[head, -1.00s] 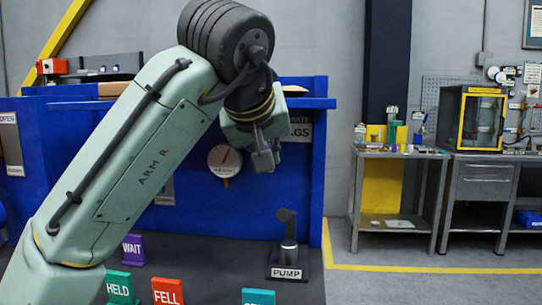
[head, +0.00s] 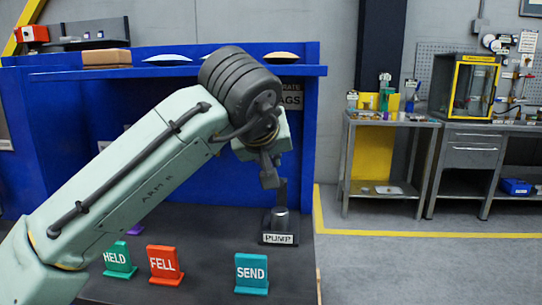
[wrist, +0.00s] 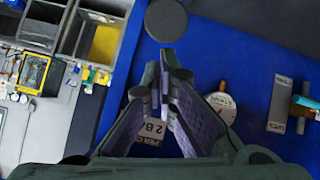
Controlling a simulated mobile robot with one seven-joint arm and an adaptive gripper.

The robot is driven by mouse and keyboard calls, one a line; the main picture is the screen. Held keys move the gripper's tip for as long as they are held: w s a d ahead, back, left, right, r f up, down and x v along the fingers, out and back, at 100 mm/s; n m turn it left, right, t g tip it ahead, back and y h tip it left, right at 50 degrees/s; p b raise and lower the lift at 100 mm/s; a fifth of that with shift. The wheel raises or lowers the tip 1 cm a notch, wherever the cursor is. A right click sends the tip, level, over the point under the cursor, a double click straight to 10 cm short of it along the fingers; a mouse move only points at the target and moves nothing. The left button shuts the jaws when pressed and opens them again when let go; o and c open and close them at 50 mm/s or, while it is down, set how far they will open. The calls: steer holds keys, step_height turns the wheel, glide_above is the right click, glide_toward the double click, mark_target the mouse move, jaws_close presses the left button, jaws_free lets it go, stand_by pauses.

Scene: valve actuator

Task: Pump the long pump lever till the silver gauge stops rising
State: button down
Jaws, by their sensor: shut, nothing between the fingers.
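In the wrist view, my shut fingers (wrist: 165,60) point towards a dark round disc (wrist: 166,20), perhaps the lever's end. A round white-faced gauge (wrist: 220,105) shows right of the fingers; its reading is too small to tell. My arm hides it in the head view.
Green HELD (head: 118,259), red FELL (head: 164,264) and blue SEND (head: 252,273) signs stand along the bench front. A blue panel (head: 190,180) rises behind, with a shelf (head: 180,72) on top. Grey workbenches stand apart at right.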

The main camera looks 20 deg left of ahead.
steer(key=f+b, duration=0.1)
steer(key=b, duration=0.1)
steer(key=s+f+t+b, duration=0.1)
steer(key=b, duration=0.1)
steer(key=shift+s+d+f+b, duration=0.15)
steer(key=shift+d+f+b, duration=0.05)
steer(key=shift+f+b, duration=0.2)
step_height(320, 180, down, 9)
steer(key=s+t+y+b, duration=0.1)
steer(key=t+b, duration=0.3)
steer(key=b, duration=1.1)
steer(key=shift+s+d+t+b, duration=0.3)
steer(key=shift+s+d+t, duration=0.15)
steer(key=shift+s, duration=0.45)
steer(key=shift+f, duration=0.2)
